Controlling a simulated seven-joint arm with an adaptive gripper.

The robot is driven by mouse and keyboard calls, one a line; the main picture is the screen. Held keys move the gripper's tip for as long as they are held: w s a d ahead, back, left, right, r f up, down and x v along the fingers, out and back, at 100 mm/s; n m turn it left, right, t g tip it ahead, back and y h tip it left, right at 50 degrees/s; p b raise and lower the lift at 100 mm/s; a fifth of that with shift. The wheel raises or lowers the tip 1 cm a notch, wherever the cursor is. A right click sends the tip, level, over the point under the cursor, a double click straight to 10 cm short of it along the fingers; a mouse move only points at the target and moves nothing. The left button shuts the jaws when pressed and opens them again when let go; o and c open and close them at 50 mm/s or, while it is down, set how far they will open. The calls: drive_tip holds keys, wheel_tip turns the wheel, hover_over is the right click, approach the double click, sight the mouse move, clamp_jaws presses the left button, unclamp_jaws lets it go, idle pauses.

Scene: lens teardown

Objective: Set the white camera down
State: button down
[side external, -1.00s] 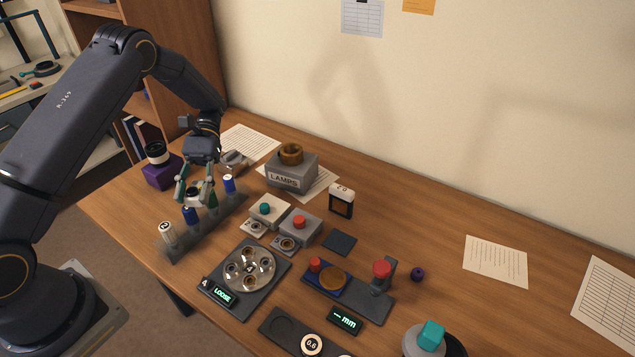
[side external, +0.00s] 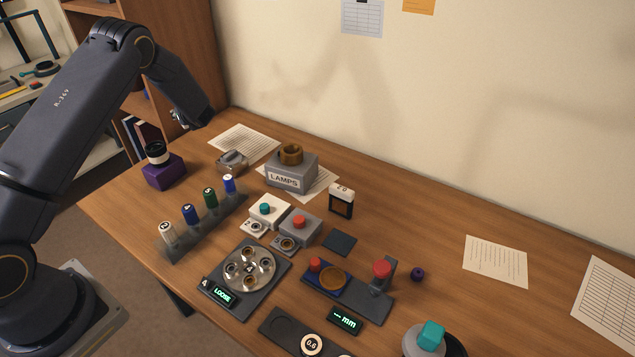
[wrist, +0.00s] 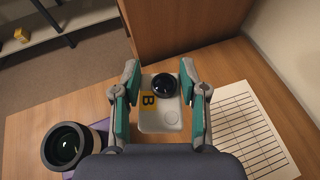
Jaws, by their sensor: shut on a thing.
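A white camera (wrist: 160,119) with a black round lens and a yellow "B" label sits between the teal-padded fingers of my gripper (wrist: 160,105) in the wrist view. My gripper is shut on it. Wooden surfaces show behind it; I cannot tell its height above the table. In the side external view, my forearm mostly hides the gripper, at the far left end of the table, and I cannot make out the white camera there.
A purple block (side external: 163,172) bearing a black-and-white lens stands at the table's left; that lens (wrist: 66,147) is left of my gripper in the wrist view. A printed sheet (wrist: 245,130) lies to the right. A rack of several cylinders (side external: 205,226) and a LAMPS box (side external: 291,177) stand nearby.

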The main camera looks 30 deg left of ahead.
sight(197, 155)
wheel_tip(197, 155, down, 12)
drive_tip(key=shift+a+f, duration=0.15)
drive_tip(key=shift+f, duration=0.05)
drive_tip(key=shift+f, duration=0.15)
drive_tip(key=c, duration=0.6)
unclamp_jaws()
drive_tip(key=shift+c, duration=0.2)
